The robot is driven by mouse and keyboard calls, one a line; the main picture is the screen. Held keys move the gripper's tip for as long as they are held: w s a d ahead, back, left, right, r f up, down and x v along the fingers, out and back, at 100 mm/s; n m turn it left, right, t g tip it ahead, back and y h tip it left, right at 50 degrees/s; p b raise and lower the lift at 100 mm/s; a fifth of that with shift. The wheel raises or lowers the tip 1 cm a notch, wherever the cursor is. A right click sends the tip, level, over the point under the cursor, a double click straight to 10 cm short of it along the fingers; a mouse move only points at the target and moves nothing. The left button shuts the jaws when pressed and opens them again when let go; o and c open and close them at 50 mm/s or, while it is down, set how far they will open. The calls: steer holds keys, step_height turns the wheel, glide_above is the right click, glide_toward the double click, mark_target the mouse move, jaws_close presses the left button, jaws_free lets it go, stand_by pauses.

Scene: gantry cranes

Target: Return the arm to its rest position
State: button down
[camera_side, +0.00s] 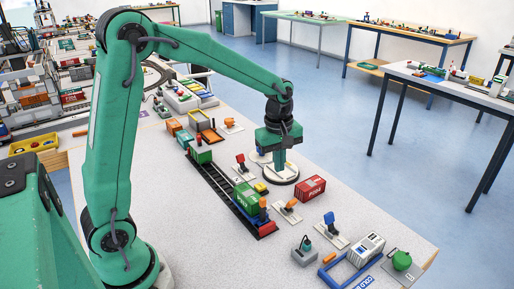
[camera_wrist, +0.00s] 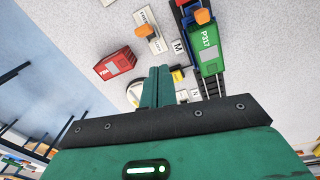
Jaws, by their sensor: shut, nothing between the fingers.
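My gripper (camera_side: 280,165) points down over a round black-and-white base on the grey table, right of the track, in the side view. In the wrist view my gripper (camera_wrist: 159,72) has its two fingers together, with nothing between them, and they hide part of the round base. I cannot tell whether the fingertips touch it. My green arm reaches out from the left, with its forearm stretched over the table (camera_side: 200,262).
A red container (camera_side: 310,188) stands right of my gripper. A green container (camera_side: 246,199) sits on the track (camera_side: 214,180) to the left. Several small levers on plates, a blue frame (camera_side: 345,275) and a white container (camera_side: 366,249) stand nearer the front. The air above is clear.

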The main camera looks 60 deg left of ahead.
steer(key=s+d+r+m+t, duration=0.1)
steer(key=s+r+m+t, duration=0.1)
steer(key=s+r+m, duration=0.2)
steer(key=s+d+r+m+t, duration=0.1)
steer(key=s+r+m, duration=0.4)
steer(key=s+m, duration=0.6)
steer(key=s+t, duration=0.1)
steer(key=s, duration=0.4)
steer(key=shift+d+r+m+t, duration=0.15)
steer(key=shift+d+m+t, duration=0.15)
steer(key=shift+d+t, duration=0.1)
